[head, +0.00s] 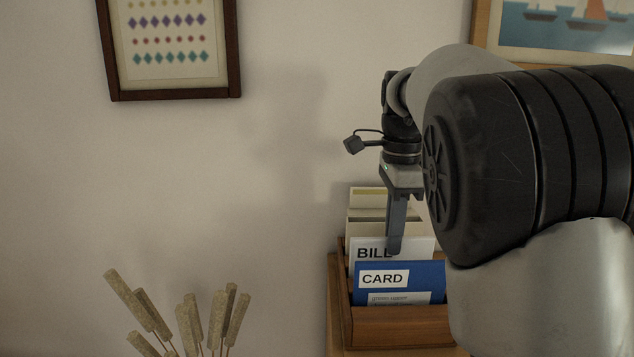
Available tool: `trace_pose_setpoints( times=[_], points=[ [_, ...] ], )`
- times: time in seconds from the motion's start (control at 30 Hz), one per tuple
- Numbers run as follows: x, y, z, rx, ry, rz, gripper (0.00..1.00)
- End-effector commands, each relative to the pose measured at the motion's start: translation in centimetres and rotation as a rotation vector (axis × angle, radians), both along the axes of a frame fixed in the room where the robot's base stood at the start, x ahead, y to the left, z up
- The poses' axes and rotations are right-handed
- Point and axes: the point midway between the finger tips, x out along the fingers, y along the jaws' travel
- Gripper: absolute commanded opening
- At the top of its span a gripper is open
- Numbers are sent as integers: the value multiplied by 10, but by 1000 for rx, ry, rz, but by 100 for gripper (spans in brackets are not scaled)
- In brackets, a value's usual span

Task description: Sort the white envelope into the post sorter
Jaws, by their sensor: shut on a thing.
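The white envelope (420,247), marked BILL, stands upright at the wooden post sorter (395,330), behind a blue envelope (430,282) marked CARD. Its lower part is hidden by the blue one. My gripper (396,248) points straight down over the sorter. The other finger is hidden. I cannot tell whether the envelope's lower edge rests on the sorter's floor.
Cream pieces (370,198) stand upright in the back of the sorter. My arm hides the sorter's right side. Dried stems (190,320) stand at lower left. A framed picture (170,95) hangs on the wall, and another (560,60) hangs at upper right.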

Motion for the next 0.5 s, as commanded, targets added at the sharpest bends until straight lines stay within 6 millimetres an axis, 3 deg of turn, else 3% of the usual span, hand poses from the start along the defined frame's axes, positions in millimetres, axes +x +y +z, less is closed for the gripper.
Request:
trace_pose_setpoints(
  times=[0.5],
  points=[
    [0,0,39,0,0,0,0]
  ],
)
